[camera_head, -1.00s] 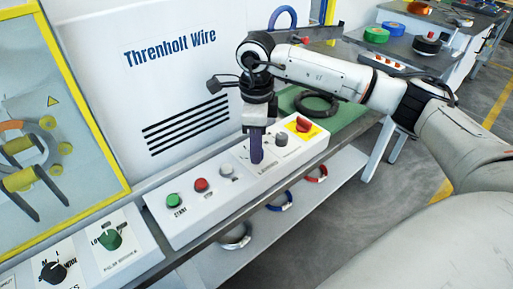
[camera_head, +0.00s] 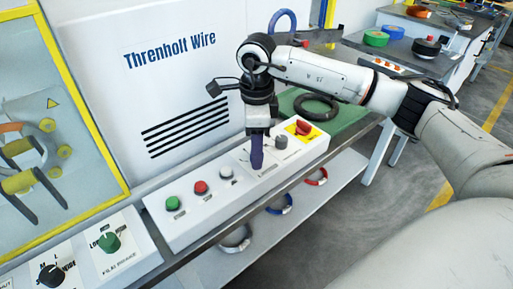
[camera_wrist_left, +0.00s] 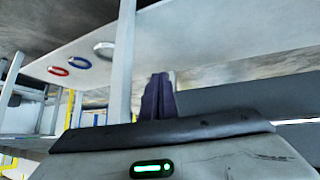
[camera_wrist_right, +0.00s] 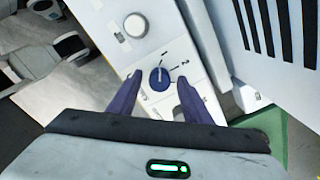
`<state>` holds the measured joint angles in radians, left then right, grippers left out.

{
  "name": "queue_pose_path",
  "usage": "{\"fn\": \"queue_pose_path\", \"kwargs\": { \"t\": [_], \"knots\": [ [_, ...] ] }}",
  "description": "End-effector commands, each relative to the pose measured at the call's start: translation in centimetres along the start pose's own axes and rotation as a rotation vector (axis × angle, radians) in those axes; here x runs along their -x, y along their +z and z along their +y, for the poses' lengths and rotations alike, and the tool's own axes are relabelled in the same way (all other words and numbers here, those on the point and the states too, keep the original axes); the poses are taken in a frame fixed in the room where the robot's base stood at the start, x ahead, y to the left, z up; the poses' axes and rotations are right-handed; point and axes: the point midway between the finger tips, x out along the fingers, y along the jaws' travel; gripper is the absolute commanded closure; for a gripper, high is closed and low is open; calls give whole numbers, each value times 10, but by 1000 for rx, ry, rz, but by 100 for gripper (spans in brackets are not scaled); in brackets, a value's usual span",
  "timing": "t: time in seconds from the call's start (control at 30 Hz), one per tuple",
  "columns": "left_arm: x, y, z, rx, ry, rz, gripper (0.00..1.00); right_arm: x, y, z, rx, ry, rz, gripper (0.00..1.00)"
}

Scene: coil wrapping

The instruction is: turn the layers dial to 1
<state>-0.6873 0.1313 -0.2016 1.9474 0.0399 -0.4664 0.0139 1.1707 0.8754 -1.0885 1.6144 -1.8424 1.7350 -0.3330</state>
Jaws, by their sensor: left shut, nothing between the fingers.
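The layers dial (camera_wrist_right: 159,79) is a dark blue round knob with a light pointer line, on the white panel in the right wrist view. Marks including a 2 are printed beside it; the exact setting is too small to read surely. My right gripper (camera_wrist_right: 156,90) is open, with its purple fingers on either side of the dial and gaps visible. In the head view my right gripper (camera_head: 257,158) points down at the panel and hides the dial. My left gripper (camera_wrist_left: 158,97) is shut and empty in the left wrist view, below a shelf.
The white control panel (camera_head: 200,218) carries a green button (camera_head: 173,203), a red button (camera_head: 200,187), a grey knob (camera_head: 281,142) and a red switch (camera_head: 303,127). Coils lie on the shelf below.

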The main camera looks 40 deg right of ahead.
Motion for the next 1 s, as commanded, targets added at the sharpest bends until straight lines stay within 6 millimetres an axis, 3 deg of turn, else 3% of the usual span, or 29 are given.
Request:
{"fn": "queue_pose_path", "kwargs": {
  "t": [0.27,0.7,1.0],
  "knots": [
    [0,0,-1,0,-1,1,100,3,0,0,0,2,1,55],
    [-2,1,-1,0,-1,0,100,80,0,0,-1,-1,-1,55],
    [-2,0,0,-1,-1,0,100,103,0,0,-1,1,1,55]
  ]
}}
